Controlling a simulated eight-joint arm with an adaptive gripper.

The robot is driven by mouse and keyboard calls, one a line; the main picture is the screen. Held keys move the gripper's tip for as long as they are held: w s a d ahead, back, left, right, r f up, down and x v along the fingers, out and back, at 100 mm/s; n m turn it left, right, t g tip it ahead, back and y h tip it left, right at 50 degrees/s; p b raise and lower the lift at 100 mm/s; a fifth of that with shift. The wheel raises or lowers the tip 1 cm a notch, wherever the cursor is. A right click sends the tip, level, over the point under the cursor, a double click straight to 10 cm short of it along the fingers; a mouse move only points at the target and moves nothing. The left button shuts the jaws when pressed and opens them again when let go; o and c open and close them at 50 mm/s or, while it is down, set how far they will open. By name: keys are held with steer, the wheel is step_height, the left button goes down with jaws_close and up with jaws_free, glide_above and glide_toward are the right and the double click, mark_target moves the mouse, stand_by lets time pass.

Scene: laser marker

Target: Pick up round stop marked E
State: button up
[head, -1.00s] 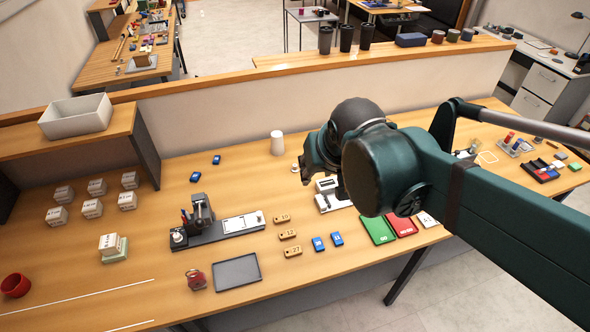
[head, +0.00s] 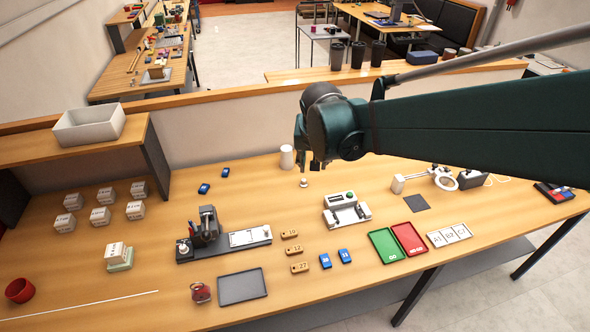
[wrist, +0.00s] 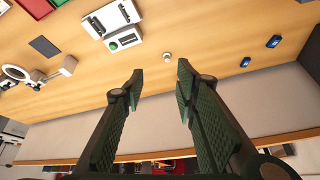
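A small round whitish piece (head: 303,182), which looks like the round stop, stands on the wooden table behind the white device with a green button. No letter can be read on it. It also shows in the wrist view (wrist: 168,57), just beyond my fingertips and roughly in line with the gap between them. My gripper (head: 308,150) is above the table, close behind and above the piece in the head view. In the wrist view the two fingers (wrist: 160,71) are apart with nothing between them. The gripper is open and does not touch the piece.
A white cup (head: 287,157) stands just left of my gripper. The white device (head: 347,210) is in front and right. Two blue tags (head: 225,172) lie to the left. A low wall (head: 220,129) runs behind the table. Bare tabletop surrounds the small piece.

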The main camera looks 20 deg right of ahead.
steer(key=w+f+m, duration=0.2)
steer(key=w+f, duration=0.5)
steer(key=w, duration=0.3)
steer(key=m+g+h+b, duration=0.1)
steer(key=m+g+h, duration=0.1)
steer(key=m, duration=0.1)
glide_toward(304, 180)
steer(key=shift+w+d+f, duration=0.2)
steer(key=shift+d+f, duration=0.2)
steer(key=shift+x, duration=1.3)
steer(key=shift+f, duration=0.1)
steer(key=shift+a+b+x, duration=0.1)
steer(key=shift+b+x, duration=0.1)
steer(key=shift+x, duration=1.05)
steer(key=shift+a+b+x, duration=0.15)
steer(key=shift+b+x, duration=0.05)
steer(key=shift+x, duration=1.05)
